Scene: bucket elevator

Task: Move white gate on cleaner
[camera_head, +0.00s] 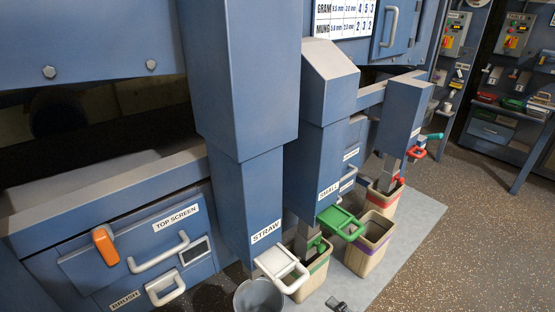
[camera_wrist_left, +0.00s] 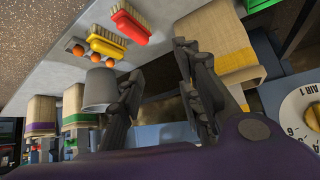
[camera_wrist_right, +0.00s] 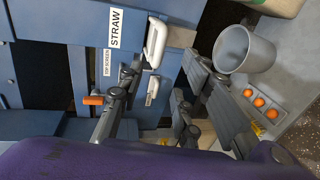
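The white gate (camera_head: 282,268) is a flat frame with a handle, at the lower end of the blue STRAW chute (camera_head: 250,215), above a grey bucket (camera_head: 258,296). In the right wrist view the white gate (camera_wrist_right: 155,42) shows beside the STRAW label, just beyond my right gripper (camera_wrist_right: 163,78). That gripper is open, and its fingers look apart from the gate. My left gripper (camera_wrist_left: 158,66) is open and empty, with the grey bucket (camera_wrist_left: 100,88) beyond its left finger. A dark piece at the head view's bottom edge may be a fingertip.
A green gate (camera_head: 340,220) and a red gate (camera_head: 416,152) sit on neighbouring chutes, above tan bins (camera_head: 370,245). White handles (camera_head: 160,252) stick out from the cleaner's front. Yellow and red brushes (camera_wrist_left: 105,40) lie on the light mat. Speckled floor is clear at right.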

